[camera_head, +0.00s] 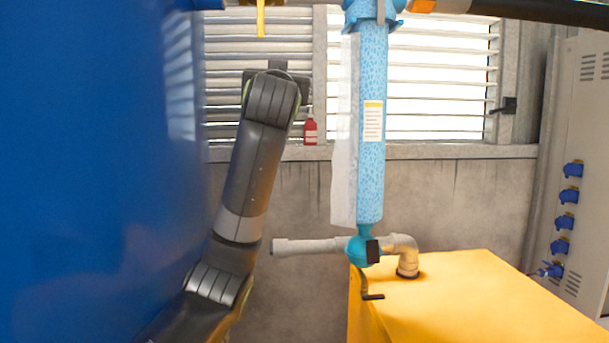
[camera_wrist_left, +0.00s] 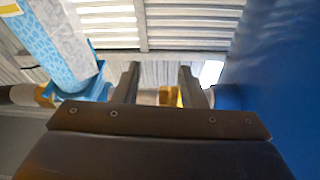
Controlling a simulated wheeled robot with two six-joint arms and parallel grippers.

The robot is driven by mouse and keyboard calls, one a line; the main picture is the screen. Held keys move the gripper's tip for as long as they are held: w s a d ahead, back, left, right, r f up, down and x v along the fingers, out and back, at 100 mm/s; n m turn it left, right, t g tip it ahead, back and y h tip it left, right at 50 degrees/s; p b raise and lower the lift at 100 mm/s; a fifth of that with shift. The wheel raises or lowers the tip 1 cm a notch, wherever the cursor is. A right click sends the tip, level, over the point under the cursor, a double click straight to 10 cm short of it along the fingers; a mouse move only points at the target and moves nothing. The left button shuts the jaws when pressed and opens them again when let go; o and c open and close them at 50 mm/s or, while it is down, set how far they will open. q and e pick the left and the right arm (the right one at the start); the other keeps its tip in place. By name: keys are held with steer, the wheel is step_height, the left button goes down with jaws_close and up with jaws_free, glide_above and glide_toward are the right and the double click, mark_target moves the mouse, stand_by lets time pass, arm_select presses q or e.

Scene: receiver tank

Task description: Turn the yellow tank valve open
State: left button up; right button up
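A thin yellow handle (camera_head: 261,18) hangs down at the top edge of the head view, just right of the big blue tank (camera_head: 90,150). The valve body above it is cut off. My left arm reaches up from the lower left, and its gripper (camera_head: 276,66) is below and slightly right of the handle, mostly hidden by my wrist. In the left wrist view my gripper (camera_wrist_left: 160,78) has its two fingers wide apart. A yellow part (camera_wrist_left: 172,97) shows beyond and between them, partly hidden; I cannot tell any contact. My right gripper is not in view.
A blue patterned column (camera_head: 372,130) stands right of my left arm, above a yellow box (camera_head: 470,300) with a grey pipe (camera_head: 310,246). A dark pipe (camera_head: 540,11) crosses the top right. A red bottle (camera_head: 310,131) stands on the sill before a shuttered window.

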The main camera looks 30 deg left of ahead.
arm_select(q)
steer(key=w+f+m, duration=0.1)
steer(key=w+f, duration=0.2)
steer(key=f, duration=0.3)
steer(key=w+f+m+g+h, duration=0.1)
steer(key=w+f, duration=0.3)
steer(key=f, duration=0.3)
steer(key=w+a+f+m+g+h, duration=0.1)
steer(key=w+f, duration=0.3)
steer(key=f, duration=0.3)
steer(key=shift+f, duration=0.2)
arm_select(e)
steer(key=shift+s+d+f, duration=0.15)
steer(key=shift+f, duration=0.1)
arm_select(q)
steer(key=shift+s, duration=0.1)
steer(key=shift+c, duration=0.3)
